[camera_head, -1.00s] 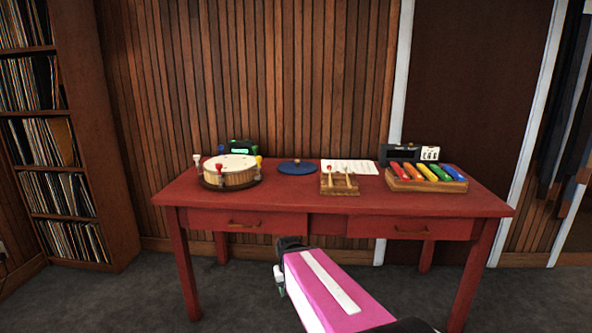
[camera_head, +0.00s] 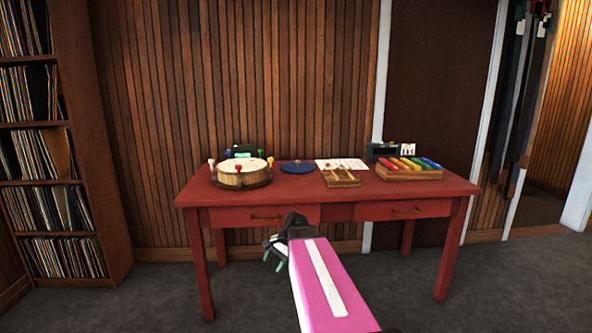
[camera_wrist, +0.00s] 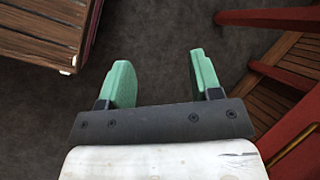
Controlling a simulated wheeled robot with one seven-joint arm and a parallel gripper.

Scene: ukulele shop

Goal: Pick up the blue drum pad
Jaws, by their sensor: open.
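The blue drum pad (camera_head: 298,167) is a flat, dark blue disc with a small knob-like thing on its middle. It lies toward the back of the red table (camera_head: 345,208) in the head view, between a round drum and a sheet of paper. My gripper (camera_head: 274,259) is in front of the table and below its top, well apart from the pad. In the wrist view its two green fingers (camera_wrist: 158,78) are spread with nothing between them, over dark grey floor. The pad does not show in the wrist view.
A drum (camera_head: 241,174) with coloured pegs stands left of the pad. A small wooden rack (camera_head: 340,179) and a coloured xylophone (camera_head: 408,170) stand to the right. A record shelf (camera_head: 92,150) is at far left. A slatted wooden thing (camera_wrist: 40,35) shows in the wrist view.

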